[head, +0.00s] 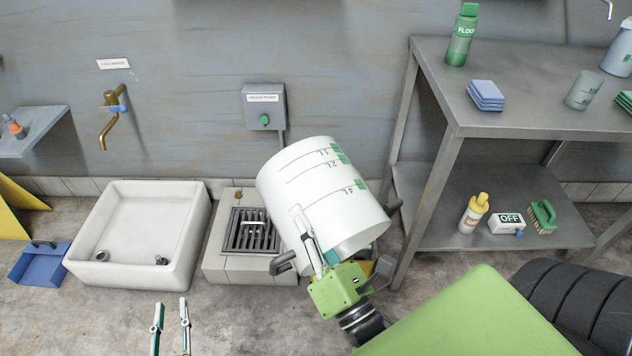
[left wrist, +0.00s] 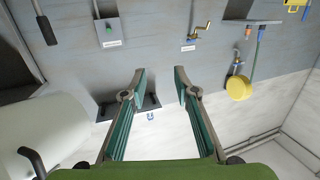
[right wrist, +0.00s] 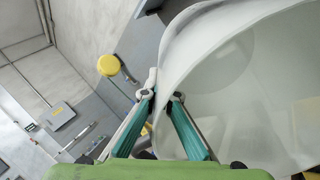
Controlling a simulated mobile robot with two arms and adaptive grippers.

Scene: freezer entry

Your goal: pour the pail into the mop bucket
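The white pail (head: 315,190) is tipped far over in the head view, base up and left, its open rim facing down and right. Its litre marks face up. My right gripper (head: 310,240) is shut on the pail's wall near the rim; the wall fills the right of the right wrist view (right wrist: 255,70). No flowing water can be made out. My left gripper (head: 171,312) is open and empty, in front of the sink. The mop bucket is not clearly seen; a scrap of yellow shows behind my right gripper, mostly hidden by pail and gripper.
A white floor sink (head: 190,235) stands left of a drain grate (head: 245,235). A blue dustpan (head: 40,265) lies further left. A steel table (head: 440,85) with bottles and sponges stands right, its leg close to the pail.

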